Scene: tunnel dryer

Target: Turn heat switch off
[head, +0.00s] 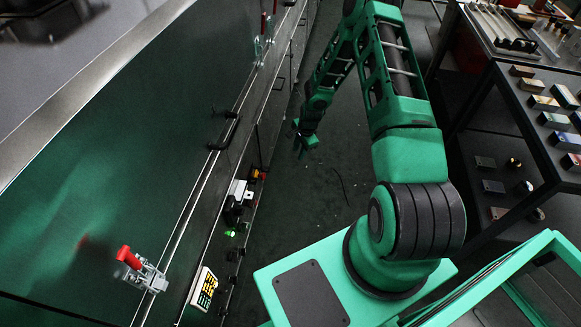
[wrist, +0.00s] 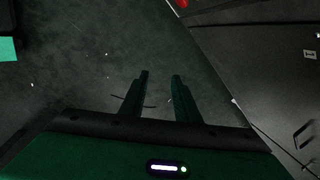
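My gripper (head: 301,146) hangs over the dark floor beside the green machine (head: 110,190), apart from its front face. In the wrist view my gripper (wrist: 161,78) is open, with a gap between its two fingers and only floor behind them. On the machine's front face are a small green-lit control (head: 230,233), a black-and-white fitting (head: 237,196) and a small orange-red part (head: 257,175). I cannot tell which of these is the heat switch, or its position. My gripper touches none of them.
A red-handled clamp (head: 128,258) and a yellow-key pad (head: 203,290) are on the machine near me. A black handle (head: 224,130) sticks out farther along. A rack (head: 510,100) with small boxes stands on the right. The floor (head: 335,170) between is mostly clear.

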